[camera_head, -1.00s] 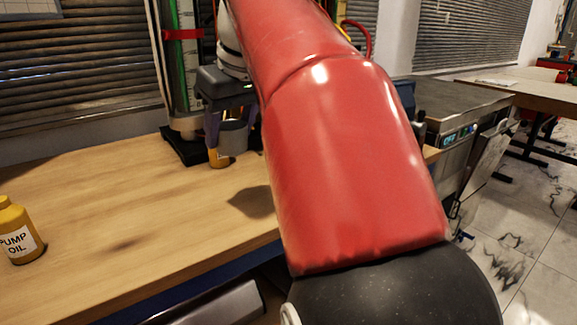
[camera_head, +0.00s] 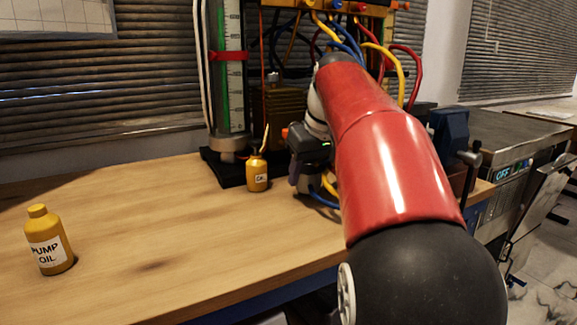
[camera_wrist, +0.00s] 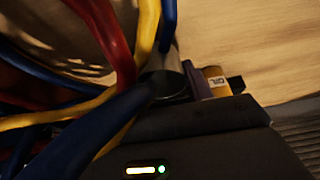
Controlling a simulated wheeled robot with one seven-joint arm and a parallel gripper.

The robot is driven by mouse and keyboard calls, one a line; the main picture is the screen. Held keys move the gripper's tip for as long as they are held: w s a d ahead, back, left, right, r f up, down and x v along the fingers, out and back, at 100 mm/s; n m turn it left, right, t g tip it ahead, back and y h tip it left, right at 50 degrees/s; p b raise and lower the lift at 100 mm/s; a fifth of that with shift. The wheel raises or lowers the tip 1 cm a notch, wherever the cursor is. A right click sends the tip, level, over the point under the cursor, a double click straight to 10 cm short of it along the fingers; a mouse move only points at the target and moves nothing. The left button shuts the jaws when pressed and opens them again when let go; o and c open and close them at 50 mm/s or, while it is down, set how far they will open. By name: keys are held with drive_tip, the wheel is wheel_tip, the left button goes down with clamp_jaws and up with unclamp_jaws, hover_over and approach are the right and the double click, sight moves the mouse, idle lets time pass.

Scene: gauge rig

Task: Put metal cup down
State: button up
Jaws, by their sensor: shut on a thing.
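The metal cup (camera_wrist: 168,84) shows as a dull grey cylinder in the wrist view, beside a purple finger and partly behind blue and yellow hoses. My gripper (camera_head: 304,180) is shut on it over the right part of the wooden bench, in front of the rig. In the head view the cup (camera_head: 311,181) is a small grey patch mostly hidden by the gripper and my red arm. I cannot tell whether its base touches the bench (camera_head: 150,230).
A yellow oil can (camera_head: 257,174) with a spout stands just left of my gripper. A pump oil bottle (camera_head: 48,240) stands at the far left. The gauge column (camera_head: 228,80) is behind. Hoses (camera_wrist: 120,60) crowd the gripper. The bench's middle is clear.

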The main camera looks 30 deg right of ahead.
drive_tip(key=shift+w, duration=1.15)
drive_tip(key=w+p, duration=0.1)
drive_tip(key=w, duration=0.3)
drive_tip(key=shift+a+r, duration=0.1)
drive_tip(key=shift+s+f+b, duration=0.15)
drive_tip(key=shift+f+b, duration=0.25)
drive_tip(key=shift+f, duration=0.4)
drive_tip(key=shift+s, duration=0.1)
drive_tip(key=shift+f, duration=0.1)
drive_tip(key=o, duration=1)
